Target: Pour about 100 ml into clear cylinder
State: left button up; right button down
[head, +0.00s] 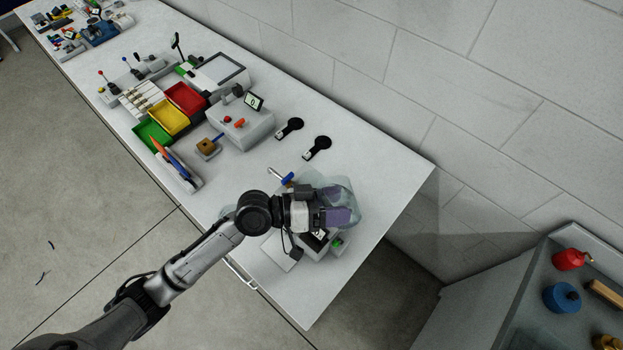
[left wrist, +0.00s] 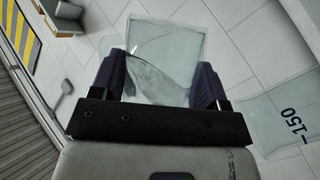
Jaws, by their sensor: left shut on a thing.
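My left gripper (head: 340,206) is above the right end of the bench. It is shut on a clear vessel (left wrist: 160,40), which sits between its dark purple fingers in the left wrist view. Faint curved lines show in the vessel; I cannot tell how much liquid it holds. A clear thing with a dark "150" mark, likely the clear cylinder (left wrist: 275,113), is at the right of the left wrist view, apart from the fingers. In the head view, clear walls show around the fingers, but I cannot tell vessel from cylinder there. My right gripper is not in view.
A small device with a dark display (head: 316,240) is below my gripper, partly hidden. A blue-handled tool (head: 286,179) lies behind it. Red (head: 184,98), yellow and green bins and a grey box with a screen stand farther left. The bench's right corner is clear.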

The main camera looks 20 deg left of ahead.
pick_arm(q)
jog(key=shift+w+a+r+n, duration=0.1)
jog(key=shift+r+n, duration=0.15)
jog(key=shift+n, duration=0.15)
jog(key=shift+r+n+h+b, duration=0.25)
jog(key=shift+n+h+b, duration=0.05)
dwell(0.4)
jog(key=shift+a+f+n+t, duration=0.1)
jog(key=shift+n+t, duration=0.2)
dwell(0.6)
jog(key=shift+f+n+h+b, duration=0.15)
jog(key=shift+n+h+b, duration=0.25)
jog(key=shift+n+b, duration=0.15)
jog(key=shift+w+r+n, duration=0.1)
jog(key=shift+r+n, duration=0.2)
jog(key=shift+n, duration=0.15)
dwell(0.5)
jog(key=shift+a+r+n+t+h+p, duration=0.2)
jog(key=shift+r+n+t+h+p, duration=0.25)
jog(key=shift+n+t, duration=0.2)
dwell(0.4)
